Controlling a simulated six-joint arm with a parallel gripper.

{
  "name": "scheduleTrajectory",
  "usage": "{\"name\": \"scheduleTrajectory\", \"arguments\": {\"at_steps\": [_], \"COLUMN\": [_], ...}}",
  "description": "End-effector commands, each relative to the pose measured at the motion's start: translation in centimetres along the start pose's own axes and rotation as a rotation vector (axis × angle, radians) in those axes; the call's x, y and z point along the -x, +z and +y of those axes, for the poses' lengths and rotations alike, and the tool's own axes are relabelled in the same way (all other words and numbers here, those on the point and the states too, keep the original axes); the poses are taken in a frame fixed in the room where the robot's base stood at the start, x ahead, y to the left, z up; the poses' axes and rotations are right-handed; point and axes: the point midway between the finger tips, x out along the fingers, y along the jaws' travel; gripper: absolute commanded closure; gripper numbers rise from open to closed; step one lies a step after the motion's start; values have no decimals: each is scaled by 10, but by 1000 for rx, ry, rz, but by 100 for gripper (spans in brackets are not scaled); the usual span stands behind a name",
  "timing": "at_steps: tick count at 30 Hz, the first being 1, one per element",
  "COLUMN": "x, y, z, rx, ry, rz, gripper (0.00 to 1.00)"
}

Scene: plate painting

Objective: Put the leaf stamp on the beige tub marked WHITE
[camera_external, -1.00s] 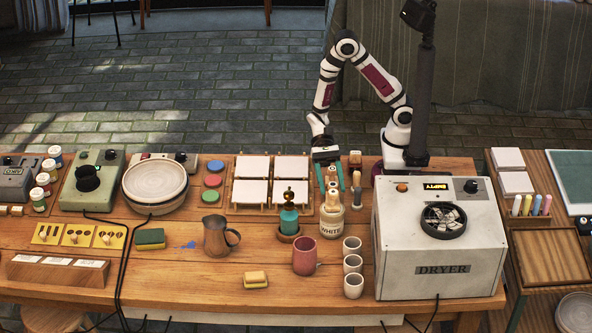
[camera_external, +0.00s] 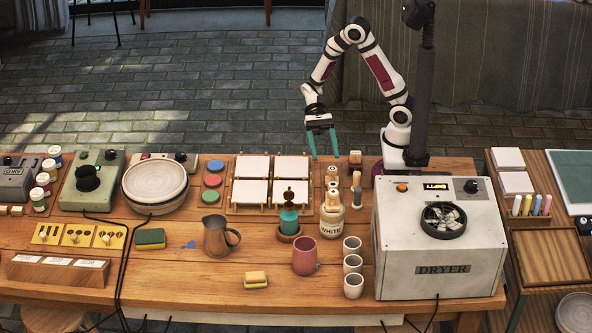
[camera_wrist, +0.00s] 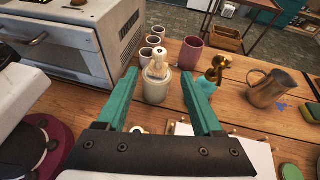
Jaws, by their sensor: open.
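The beige tub marked WHITE (camera_external: 331,226) stands on the table behind the pale cups. A stamp with a pale wooden handle (camera_external: 333,199) stands upright at the top of the tub; its motif cannot be made out. In the wrist view the same stamp (camera_wrist: 158,64) shows on the tub (camera_wrist: 157,90), beyond my fingertips. My gripper (camera_external: 324,155) is open and empty, raised above and behind the tub, apart from the stamp. Its two green fingers also show spread wide in the wrist view (camera_wrist: 160,73).
More pale-handled stamps (camera_external: 356,179) stand behind the tub. The teal pot with a brass-topped tool (camera_external: 289,221) is just left of it, the pink mug (camera_external: 304,257) in front. The white dryer (camera_external: 440,255) blocks the right. White tiles (camera_external: 249,192) lie left.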

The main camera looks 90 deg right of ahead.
Motion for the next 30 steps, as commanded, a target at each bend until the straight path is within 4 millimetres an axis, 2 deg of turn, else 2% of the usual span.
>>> {"name": "scheduleTrajectory", "arguments": {"at_steps": [5,8,11,12,15,18,22,30], "x": [9,8,9,12,28,48,63,66], "y": [0,6,20,22,20,13,9,8], "z": [0,11,46,64,101,121,129,130], "rx": [-1,49,217,304,520,695,806,817], "ry": [0,38,160,219,340,411,444,449], "rz": [1,50,232,330,581,794,936,953], "gripper": [32,32,32,32,32,32,32,32]}}
